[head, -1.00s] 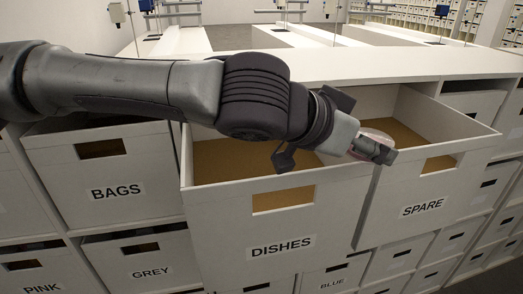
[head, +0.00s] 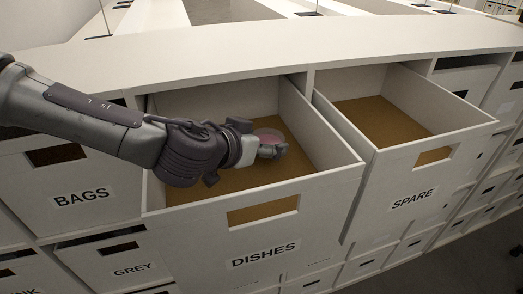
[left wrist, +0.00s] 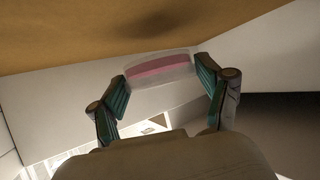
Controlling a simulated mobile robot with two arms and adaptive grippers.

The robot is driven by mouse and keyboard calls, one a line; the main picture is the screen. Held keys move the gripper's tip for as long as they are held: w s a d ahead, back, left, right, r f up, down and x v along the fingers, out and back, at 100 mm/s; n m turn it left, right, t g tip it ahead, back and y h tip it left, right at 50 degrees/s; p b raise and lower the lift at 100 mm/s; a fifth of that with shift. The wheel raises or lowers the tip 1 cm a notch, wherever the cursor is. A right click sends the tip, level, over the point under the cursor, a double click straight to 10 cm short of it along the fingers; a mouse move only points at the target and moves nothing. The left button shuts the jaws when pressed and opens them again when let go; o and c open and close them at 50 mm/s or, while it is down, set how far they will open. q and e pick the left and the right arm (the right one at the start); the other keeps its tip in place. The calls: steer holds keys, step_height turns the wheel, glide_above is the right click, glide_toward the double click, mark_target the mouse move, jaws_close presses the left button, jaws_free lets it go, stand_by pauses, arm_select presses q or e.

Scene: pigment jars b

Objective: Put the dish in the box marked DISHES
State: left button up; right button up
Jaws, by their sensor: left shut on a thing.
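The dish (head: 268,134) is a small round, clear thing with a pink layer. My left gripper (head: 273,148) is shut on it, over the open box marked DISHES (head: 263,229). In the left wrist view, the dish (left wrist: 160,68) sits between the two fingertips (left wrist: 160,80), with the brown box floor and a pale wall beyond it. A dark shadow lies on that floor. The dish appears apart from the floor; its exact height is hard to tell. My right gripper is not in view.
The open box marked SPARE (head: 414,183) stands to the right, with an empty brown floor visible. The box marked BAGS (head: 82,199) is at the left, partly behind my arm. A white counter top (head: 290,58) runs behind the boxes.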

arm_select(q)
step_height(320, 180, down, 2)
steer(key=shift+f, duration=0.45)
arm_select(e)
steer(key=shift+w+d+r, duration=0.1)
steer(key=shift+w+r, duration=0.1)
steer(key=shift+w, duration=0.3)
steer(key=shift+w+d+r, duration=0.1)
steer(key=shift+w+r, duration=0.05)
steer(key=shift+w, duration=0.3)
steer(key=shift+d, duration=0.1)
arm_select(q)
steer(key=shift+f, duration=0.2)
steer(key=o, duration=1)
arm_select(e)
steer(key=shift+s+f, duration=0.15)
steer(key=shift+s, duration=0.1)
arm_select(q)
steer(key=shift+r, duration=0.1)
